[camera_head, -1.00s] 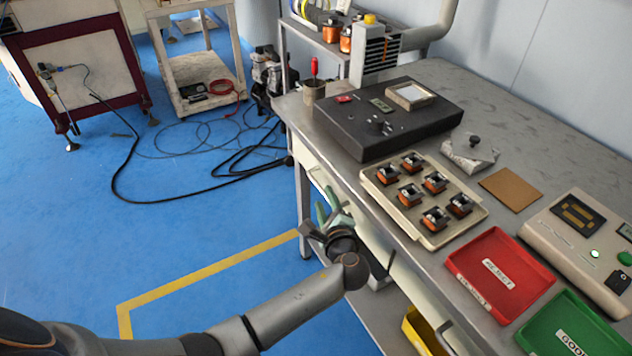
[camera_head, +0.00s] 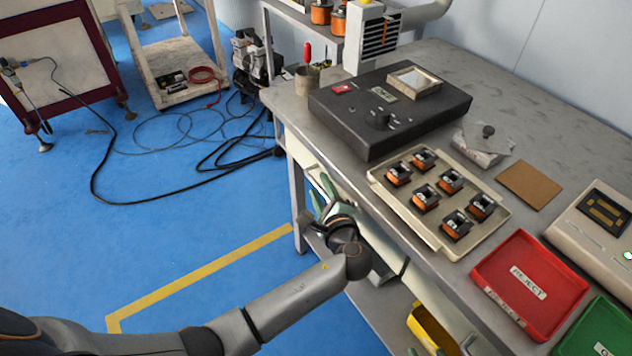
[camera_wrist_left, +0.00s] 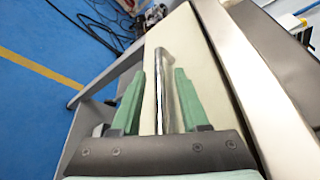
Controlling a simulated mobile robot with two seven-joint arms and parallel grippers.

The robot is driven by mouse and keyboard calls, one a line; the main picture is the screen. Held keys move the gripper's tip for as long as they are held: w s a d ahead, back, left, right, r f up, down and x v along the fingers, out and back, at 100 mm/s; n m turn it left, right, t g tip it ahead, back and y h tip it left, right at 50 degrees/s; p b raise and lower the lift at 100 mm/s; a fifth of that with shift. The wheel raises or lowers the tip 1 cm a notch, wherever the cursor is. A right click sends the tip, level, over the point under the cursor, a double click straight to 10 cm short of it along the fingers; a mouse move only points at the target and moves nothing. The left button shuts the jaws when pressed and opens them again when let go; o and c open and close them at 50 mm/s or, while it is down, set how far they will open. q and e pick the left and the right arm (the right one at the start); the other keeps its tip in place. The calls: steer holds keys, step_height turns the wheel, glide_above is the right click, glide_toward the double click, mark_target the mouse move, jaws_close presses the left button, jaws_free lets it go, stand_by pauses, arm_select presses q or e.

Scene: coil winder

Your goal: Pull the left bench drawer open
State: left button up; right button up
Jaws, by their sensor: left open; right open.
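The left bench drawer has a cream front (camera_wrist_left: 180,40) under the bench edge, and it looks closed. Its metal bar handle (camera_wrist_left: 161,75) stands out from that front in the left wrist view. My left gripper (camera_wrist_left: 160,88) is open, with one green finger on each side of the handle. I cannot tell whether either finger touches the bar. In the head view my left gripper (camera_head: 325,193) is at the bench's front, near its left end, and the wrist hides much of the drawer front.
On the bench (camera_head: 555,120) are a black winder box (camera_head: 350,125), a tray of coils (camera_head: 395,205), a red reject tray (camera_head: 530,285) and a green tray (camera_head: 600,335). A yellow bin (camera_head: 430,330) is below. Cables (camera_head: 150,203) lie on the blue floor at left.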

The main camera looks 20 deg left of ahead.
arm_select(q)
steer(key=shift+w+a+f, duration=0.1)
steer(key=shift+w, duration=0.05)
stand_by(0.3)
jaws_close()
stand_by(1.2)
